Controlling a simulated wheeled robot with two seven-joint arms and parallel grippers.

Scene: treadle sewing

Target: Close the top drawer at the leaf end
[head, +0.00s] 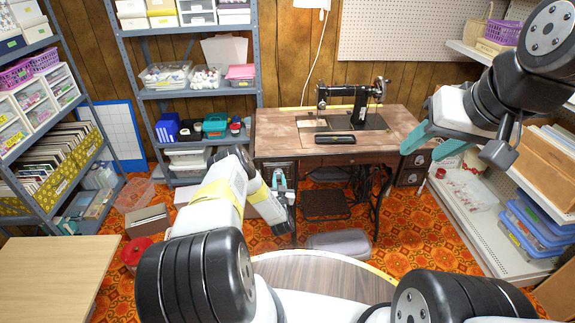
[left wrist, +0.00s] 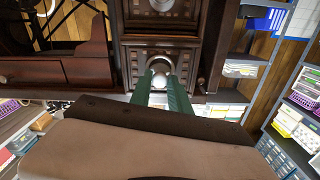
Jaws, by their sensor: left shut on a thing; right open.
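The sewing table (head: 280,135) stands against the back wall, with dark drawers under its left end. My left gripper (head: 282,182) is low in front of them. In the left wrist view, the green fingers (left wrist: 162,88) are shut on the round pull (left wrist: 160,77) of a dark carved drawer (left wrist: 134,66). Another drawer (left wrist: 165,10) shows above it in that view. I cannot tell how far the held drawer stands out. A broad brown slab (left wrist: 150,150), apparently the table top, hides the finger bases. My right gripper (head: 428,148) is open and empty, right of the table.
A black sewing machine (head: 345,102) and a dark flat object (head: 335,139) sit on the table top. The iron treadle (head: 325,204) is below. Blue-grey shelving (head: 128,60) stands left, and a white shelf unit (head: 490,235) with boxes right.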

